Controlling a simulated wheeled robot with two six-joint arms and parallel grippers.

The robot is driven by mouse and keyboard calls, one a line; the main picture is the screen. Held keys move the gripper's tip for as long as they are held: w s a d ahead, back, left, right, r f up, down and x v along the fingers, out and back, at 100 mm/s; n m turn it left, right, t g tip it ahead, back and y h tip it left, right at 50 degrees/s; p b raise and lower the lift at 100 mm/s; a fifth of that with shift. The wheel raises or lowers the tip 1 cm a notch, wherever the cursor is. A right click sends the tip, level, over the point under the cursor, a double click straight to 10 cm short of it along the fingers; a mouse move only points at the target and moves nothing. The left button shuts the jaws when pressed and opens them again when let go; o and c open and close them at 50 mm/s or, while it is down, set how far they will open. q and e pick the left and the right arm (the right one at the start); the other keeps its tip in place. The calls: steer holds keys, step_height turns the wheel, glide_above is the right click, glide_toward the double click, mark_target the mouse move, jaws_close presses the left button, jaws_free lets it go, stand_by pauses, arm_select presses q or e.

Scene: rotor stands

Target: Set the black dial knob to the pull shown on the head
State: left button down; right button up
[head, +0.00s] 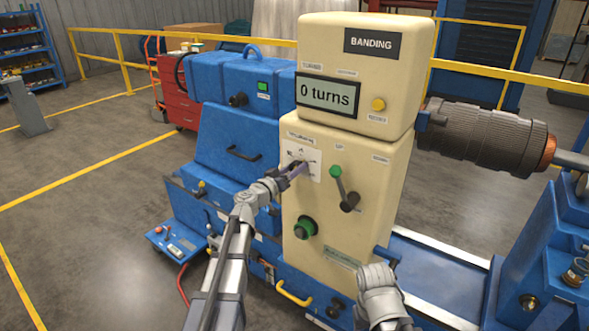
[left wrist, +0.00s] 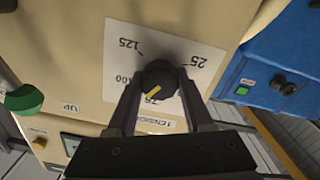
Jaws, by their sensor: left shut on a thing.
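The black dial knob (left wrist: 158,80) sits on a white scale card (left wrist: 119,66) on the cream machine front. My left gripper (left wrist: 157,92) is shut on the knob, with a finger on each side. It also reaches the card in the head view (head: 293,171). The knob's yellow mark points toward the lower left in the left wrist view, near a partly covered figure that looks like 75. Figures 125 and 25 also show. The head's display (head: 328,93) reads "0 turns", under a "BANDING" sign (head: 373,42). My right wrist shows at the bottom; its fingers do not.
A green-knobbed lever (head: 340,185) and a green round knob (head: 305,228) are on the same panel, right of and below the dial. A dark ribbed rotor (head: 487,137) is at the right. A blue cabinet (head: 238,140) stands left of the cream machine.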

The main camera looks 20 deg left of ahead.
arm_select(q)
steer(key=m, duration=0.5)
steer(key=shift+s, duration=0.1)
steer(key=shift+m, duration=0.4)
stand_by(0.3)
steer(key=shift+c, duration=1.5)
jaws_free()
steer(key=v, duration=0.7)
steer(key=shift+s+a, duration=0.15)
steer(key=shift+s, duration=0.15)
